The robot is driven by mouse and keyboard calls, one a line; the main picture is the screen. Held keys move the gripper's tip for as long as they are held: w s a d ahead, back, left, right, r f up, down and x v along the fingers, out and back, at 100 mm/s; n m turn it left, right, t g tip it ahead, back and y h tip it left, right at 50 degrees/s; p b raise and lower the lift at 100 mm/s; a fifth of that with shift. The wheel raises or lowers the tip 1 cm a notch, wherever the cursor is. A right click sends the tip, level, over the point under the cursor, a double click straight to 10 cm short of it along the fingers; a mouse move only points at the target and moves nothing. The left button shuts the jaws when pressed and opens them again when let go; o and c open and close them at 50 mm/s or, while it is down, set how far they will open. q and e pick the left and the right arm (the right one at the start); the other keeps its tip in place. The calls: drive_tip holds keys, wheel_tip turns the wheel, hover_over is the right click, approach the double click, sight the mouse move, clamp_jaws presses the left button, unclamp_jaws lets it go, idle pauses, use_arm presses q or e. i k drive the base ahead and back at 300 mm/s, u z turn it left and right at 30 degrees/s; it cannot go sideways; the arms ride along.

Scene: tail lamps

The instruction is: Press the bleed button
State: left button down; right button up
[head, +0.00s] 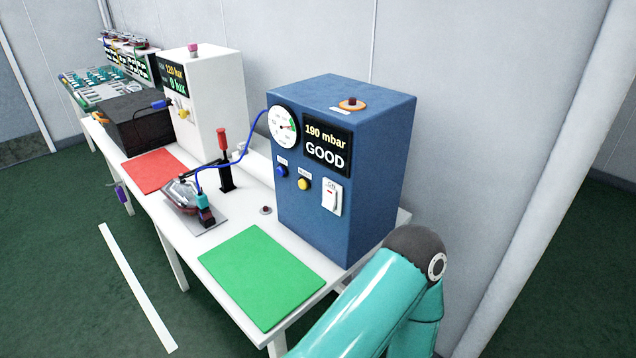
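A blue tester box (325,215) stands on the white table, its display (327,147) reading "190 mbar" and "GOOD". Its front has a blue button (281,171) and a yellow button (304,184); their small labels are too small to read, so I cannot tell which is the bleed button. A white rocker switch (332,197) sits to their right, and a round gauge (284,127) above. A blue hose (234,159) runs from the box to a tail lamp (181,195) in a fixture. Neither gripper is in view; only a teal arm link of mine shows at lower right.
A green mat (261,277) lies in front of the box and a red mat (154,171) farther left. A red-handled clamp (222,142) stands upright behind the lamp. A white tester (215,101) and a black box (138,121) stand farther left. A wall is behind.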

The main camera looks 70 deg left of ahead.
sight(302, 184)
drive_tip(key=z, duration=1.65)
drive_tip(key=i, duration=0.1)
drive_tip(key=u, duration=3.05)
drive_tip(key=k, duration=0.9)
drive_tip(key=u, duration=0.15)
drive_tip(key=i, duration=0.9)
drive_tip(key=z, duration=0.1)
